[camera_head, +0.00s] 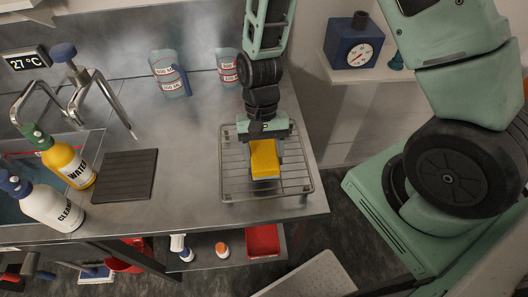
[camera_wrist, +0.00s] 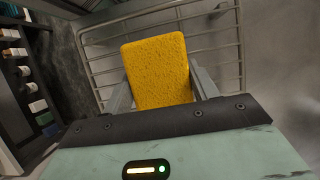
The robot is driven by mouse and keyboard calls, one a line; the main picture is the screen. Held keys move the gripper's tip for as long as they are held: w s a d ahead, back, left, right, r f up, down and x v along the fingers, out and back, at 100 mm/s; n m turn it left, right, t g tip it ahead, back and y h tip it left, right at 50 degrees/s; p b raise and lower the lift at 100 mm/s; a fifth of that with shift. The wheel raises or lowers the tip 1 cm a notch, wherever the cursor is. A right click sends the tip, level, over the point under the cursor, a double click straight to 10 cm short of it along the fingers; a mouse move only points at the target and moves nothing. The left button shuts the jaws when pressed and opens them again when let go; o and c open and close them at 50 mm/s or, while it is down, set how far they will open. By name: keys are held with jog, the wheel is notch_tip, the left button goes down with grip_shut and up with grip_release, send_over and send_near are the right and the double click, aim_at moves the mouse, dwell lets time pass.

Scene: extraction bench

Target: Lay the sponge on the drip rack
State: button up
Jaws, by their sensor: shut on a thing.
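The yellow sponge (camera_head: 264,160) is held in my gripper (camera_head: 264,148), over the drip rack (camera_head: 234,184) on the right end of the steel bench. In the wrist view the sponge (camera_wrist: 157,70) sits between the two grey fingers of my gripper (camera_wrist: 163,92), which press on its sides. The wire bars of the drip rack (camera_wrist: 97,57) show behind and around the sponge. I cannot tell whether the sponge touches the bars. Its underside is hidden.
A dark ribbed mat (camera_head: 126,175), a yellow water bottle (camera_head: 66,163) and a white cleaner bottle (camera_head: 45,205) stand to the left. Two measuring jugs, one here (camera_head: 169,74), are at the back. The bench between mat and rack is clear.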

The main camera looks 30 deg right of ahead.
aim_at(263, 155)
jog(key=shift+f, duration=0.1)
jog(key=o, duration=1.3)
notch_tip(263, 155, up, 16)
jog(key=p, duration=1.4)
jog(key=s+a+n+t+b, duration=0.1)
jog(key=s+a+n+b, duration=0.1)
jog(key=b, duration=0.4)
jog(key=s+a+n+t+b, duration=0.1)
jog(key=s+n+b, duration=0.4)
jog(key=n+b, duration=0.1)
jog(key=s+a+n+t+h+b, duration=0.1)
jog(key=s+a+n+t+b, duration=0.1)
jog(key=b, duration=0.5)
jog(key=shift+s+a+f+n, duration=0.2)
jog(key=shift+s+n, duration=0.2)
jog(key=shift+n, duration=0.2)
jog(key=shift+s+a+f+n, duration=0.2)
jog(key=shift+s+n, duration=0.15)
jog(key=shift+n, duration=0.25)
